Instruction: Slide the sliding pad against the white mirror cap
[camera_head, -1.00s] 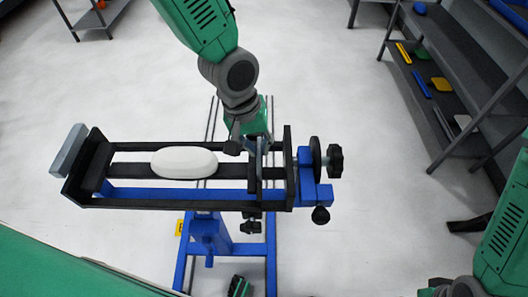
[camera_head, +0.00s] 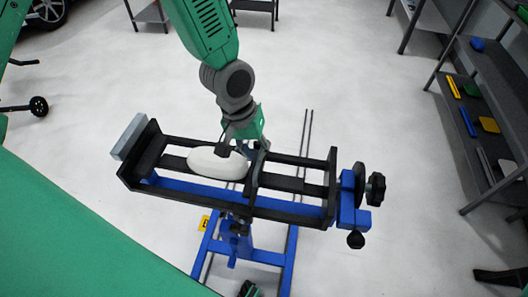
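The white mirror cap (camera_head: 217,164) is a smooth oval lying on the rails of a black and blue clamp stand (camera_head: 300,212). The sliding pad (camera_head: 257,172) is a dark upright plate across the rails, just right of the cap. The pad's face is very close to the cap's right end; I cannot tell if they touch. My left gripper (camera_head: 243,150) is low over the rails at the pad's far end. Its fingers are spread, one over the cap's far edge and one by the pad, and partly hide the pad's top. My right gripper is out of view.
The clamp's fixed end plate (camera_head: 140,160) stands left of the cap. A black screw knob (camera_head: 376,187) is at the right end. Shelves (camera_head: 485,110) with coloured tools stand at the right.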

